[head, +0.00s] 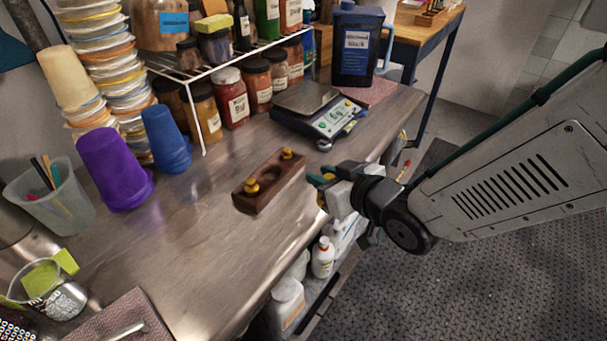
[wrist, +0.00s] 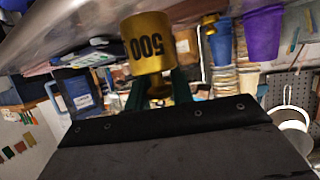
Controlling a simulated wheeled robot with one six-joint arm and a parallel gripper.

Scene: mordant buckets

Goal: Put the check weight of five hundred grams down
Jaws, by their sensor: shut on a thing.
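The brass check weight (wrist: 148,45), marked 500, shows in the wrist view between the green fingers of my gripper (wrist: 158,92), which is shut on it. In the head view my gripper (head: 322,180) is at the front edge of the steel bench, just right of a dark wooden weight block (head: 262,197). The held weight cannot be made out there. The block holds two smaller brass weights, one at its near end (head: 252,187) and one at its far end (head: 287,153), with empty round hollows between them. A digital scale (head: 335,121) stands behind the block, its plate bare.
The steel bench (head: 190,255) is clear left of and in front of the block. Purple cups (head: 115,170) and blue cups (head: 166,140) stand to the left. A wire shelf with jars (head: 232,97) lines the back. A dark blue jug (head: 355,45) stands behind the scale.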

